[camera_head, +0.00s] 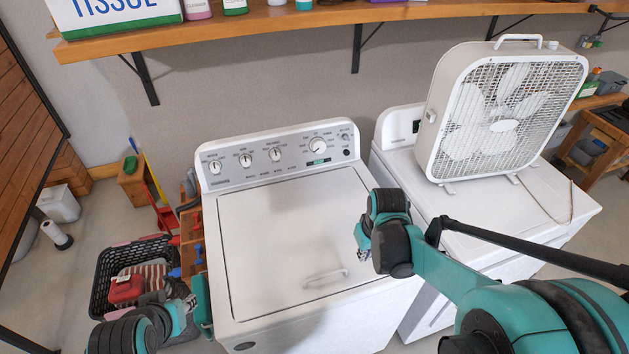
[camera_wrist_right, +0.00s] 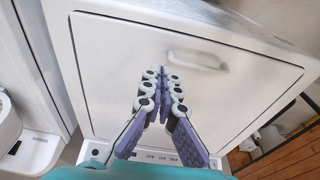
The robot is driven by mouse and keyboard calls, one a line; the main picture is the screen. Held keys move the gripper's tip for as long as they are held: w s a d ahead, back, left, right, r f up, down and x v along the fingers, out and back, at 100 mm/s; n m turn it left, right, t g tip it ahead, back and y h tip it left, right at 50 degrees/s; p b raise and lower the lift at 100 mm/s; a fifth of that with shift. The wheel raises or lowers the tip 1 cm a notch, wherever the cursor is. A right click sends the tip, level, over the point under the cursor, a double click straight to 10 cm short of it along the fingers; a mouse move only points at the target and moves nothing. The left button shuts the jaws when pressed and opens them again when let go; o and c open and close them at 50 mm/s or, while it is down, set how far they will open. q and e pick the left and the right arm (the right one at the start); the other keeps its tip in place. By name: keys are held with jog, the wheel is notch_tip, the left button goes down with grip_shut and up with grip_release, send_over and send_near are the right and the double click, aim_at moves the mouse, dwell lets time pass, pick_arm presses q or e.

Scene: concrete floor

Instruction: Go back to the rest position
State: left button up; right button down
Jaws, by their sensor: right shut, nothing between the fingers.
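My right gripper (camera_head: 362,238) is in front of the white washing machine (camera_head: 228,230), above the right part of its closed lid (camera_head: 275,235). In the right wrist view, its purple-padded fingers (camera_wrist_right: 163,75) are together with nothing between them, and the lid handle (camera_wrist_right: 197,60) lies beyond the fingertips, apart from them. My left arm shows at the bottom left, beside the washer's front left corner. Its gripper (camera_head: 190,303) is small and partly hidden there, so its finger state is unclear.
A box fan (camera_head: 505,115) stands on the second white machine (camera_head: 430,185) at the right. A wooden shelf (camera_head: 300,25) with bottles and a tissue box (camera_head: 110,12) runs above. A black basket (camera_head: 105,265) with cloths sits on the floor at the left, near my left arm.

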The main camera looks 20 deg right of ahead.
jog(key=s+a+f+t+b, duration=0.4)
jog(key=a+b, duration=0.4)
jog(key=b, duration=0.5)
jog(key=shift+s+a+t, duration=0.3)
jog(key=shift+s+t, duration=0.4)
jog(key=shift+s, duration=0.25)
